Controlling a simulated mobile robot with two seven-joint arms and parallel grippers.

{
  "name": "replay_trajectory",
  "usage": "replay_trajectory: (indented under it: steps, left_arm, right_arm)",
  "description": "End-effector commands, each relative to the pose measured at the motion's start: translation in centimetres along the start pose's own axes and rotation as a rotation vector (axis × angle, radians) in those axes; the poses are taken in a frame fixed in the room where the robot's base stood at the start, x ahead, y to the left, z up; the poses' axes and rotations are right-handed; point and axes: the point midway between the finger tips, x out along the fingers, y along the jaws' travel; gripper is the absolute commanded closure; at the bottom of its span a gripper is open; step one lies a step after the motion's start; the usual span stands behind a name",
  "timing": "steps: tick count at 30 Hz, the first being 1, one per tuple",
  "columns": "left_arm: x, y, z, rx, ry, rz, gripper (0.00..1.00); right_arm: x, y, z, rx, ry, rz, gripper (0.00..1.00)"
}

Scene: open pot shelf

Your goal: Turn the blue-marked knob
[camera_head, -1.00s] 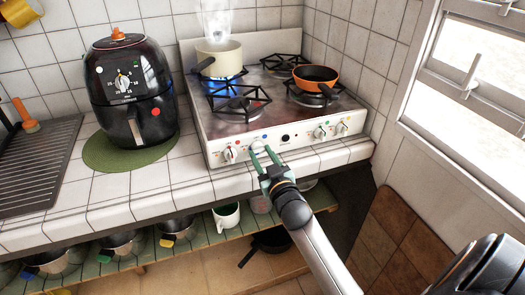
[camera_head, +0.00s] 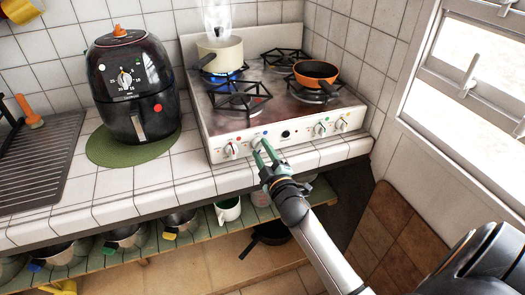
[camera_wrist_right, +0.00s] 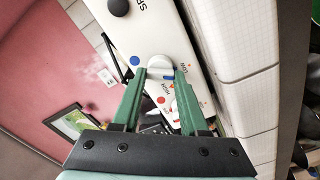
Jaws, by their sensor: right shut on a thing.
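The blue-marked knob (camera_wrist_right: 160,65) is a white knob on the stove's front panel, beside a blue dot (camera_wrist_right: 134,60) in the right wrist view. In the head view it is mostly hidden by the fingers. My right gripper (camera_head: 262,147) reaches up to the panel. Its green fingers are shut on the knob, one on each side, as the right wrist view (camera_wrist_right: 162,73) shows. A blue flame (camera_head: 222,77) burns under the steaming cream pot (camera_head: 220,55) on the back left burner. My left gripper is not in view.
A red-marked knob (camera_head: 231,150) is just left of the gripper; two more knobs (camera_head: 320,130) are to the right. An orange pan (camera_head: 316,74) sits on the right burner. A black air fryer (camera_head: 133,88) stands left of the stove. Below is a shelf with pots.

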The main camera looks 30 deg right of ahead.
Motion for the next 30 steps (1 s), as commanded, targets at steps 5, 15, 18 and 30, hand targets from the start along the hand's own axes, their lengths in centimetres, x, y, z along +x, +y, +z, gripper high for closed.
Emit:
replay_trajectory:
  steps: [5, 15, 18, 30]
  left_arm:
    - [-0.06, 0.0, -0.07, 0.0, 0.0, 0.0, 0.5]
    - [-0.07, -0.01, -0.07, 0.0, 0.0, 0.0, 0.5]
    - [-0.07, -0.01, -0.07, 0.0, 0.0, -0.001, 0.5]
    - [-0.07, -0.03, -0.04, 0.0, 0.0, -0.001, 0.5]
  right_arm:
    - [0.08, 0.22, -0.19, -0.055, 0.005, 0.005, 1.0]
    - [0.08, 0.23, -0.19, -0.082, 0.005, 0.005, 1.0]
    - [0.09, 0.23, -0.19, -0.082, 0.005, 0.005, 1.0]
    - [0.04, 0.11, -0.09, -0.079, 0.002, 0.003, 0.27]
